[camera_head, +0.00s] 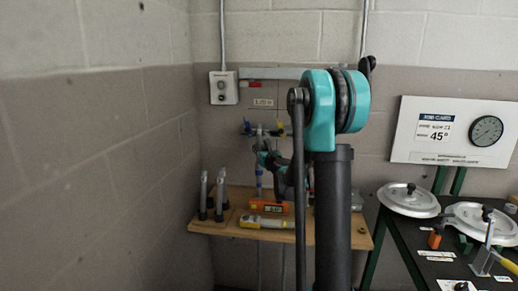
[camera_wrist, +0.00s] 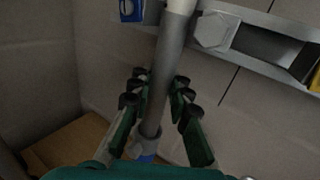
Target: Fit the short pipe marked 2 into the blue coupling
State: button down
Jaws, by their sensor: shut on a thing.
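My gripper (camera_wrist: 158,95) is shut on a grey pipe (camera_wrist: 170,60), with fingers on both sides of it. The pipe stands nearly upright and has a blue band (camera_wrist: 147,158) near its lower end. Its pale upper end meets a metal fitting at the top of the wrist view; whether it is seated there I cannot tell. No number is readable on it. A blue block (camera_wrist: 131,10) shows in the wrist view.
Two more pipes (camera_head: 204,189) (camera_head: 221,188) stand in black holders on the wooden shelf (camera_head: 230,228). An orange device (camera_head: 270,208) and a yellow-grey tool (camera_head: 263,222) lie there. A black table (camera_head: 400,245) with round lids stands right. The wall is close on the left.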

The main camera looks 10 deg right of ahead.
jog(key=shift+f, duration=0.4)
jog(key=c, duration=1.3)
grip_release()
jog(key=shift+c, duration=0.2)
jog(key=shift+r, duration=0.15)
